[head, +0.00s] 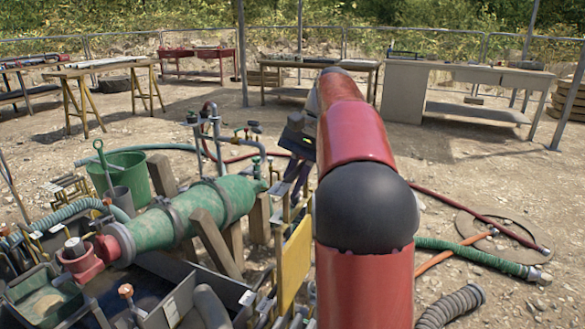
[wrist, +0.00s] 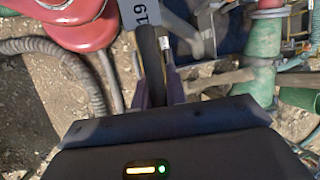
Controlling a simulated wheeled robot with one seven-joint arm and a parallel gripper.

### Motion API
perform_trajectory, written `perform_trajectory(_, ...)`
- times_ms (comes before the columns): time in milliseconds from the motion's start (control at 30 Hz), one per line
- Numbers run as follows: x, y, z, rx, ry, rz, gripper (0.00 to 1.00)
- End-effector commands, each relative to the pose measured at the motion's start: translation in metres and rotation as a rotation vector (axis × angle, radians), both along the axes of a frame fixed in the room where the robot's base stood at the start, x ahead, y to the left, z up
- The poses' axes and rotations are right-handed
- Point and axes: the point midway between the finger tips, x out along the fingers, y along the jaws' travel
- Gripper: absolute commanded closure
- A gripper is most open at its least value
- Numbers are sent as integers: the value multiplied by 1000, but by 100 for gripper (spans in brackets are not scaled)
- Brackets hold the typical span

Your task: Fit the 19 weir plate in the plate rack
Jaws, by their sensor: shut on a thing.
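In the wrist view the 19 weir plate (wrist: 143,14) shows as a light grey piece with a dark "19", at the top edge. A dark narrow strip runs from it down between the purple fingers of my gripper (wrist: 157,92). The fingers are shut on the plate's dark narrow part. The far end of the plate is cut off by the frame. In the head view my gripper (head: 294,180) hangs fingers down behind the green pipe, left of my red arm. The plate is hard to make out there. I cannot tell for sure which frame is the plate rack.
A green pipe body (head: 180,218), a yellow upright panel (head: 295,265) and thin pipework (head: 215,140) crowd the left and middle. A green bucket (head: 118,172) stands at left. Hoses (head: 470,252) lie at right. Benches (head: 455,80) stand behind; the ground between is mostly clear.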

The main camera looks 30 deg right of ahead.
Motion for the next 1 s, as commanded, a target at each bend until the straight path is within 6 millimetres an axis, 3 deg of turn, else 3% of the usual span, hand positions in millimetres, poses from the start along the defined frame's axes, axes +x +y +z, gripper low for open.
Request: perform_trajectory(1000,-1,0,-154,0,2,-1,100)
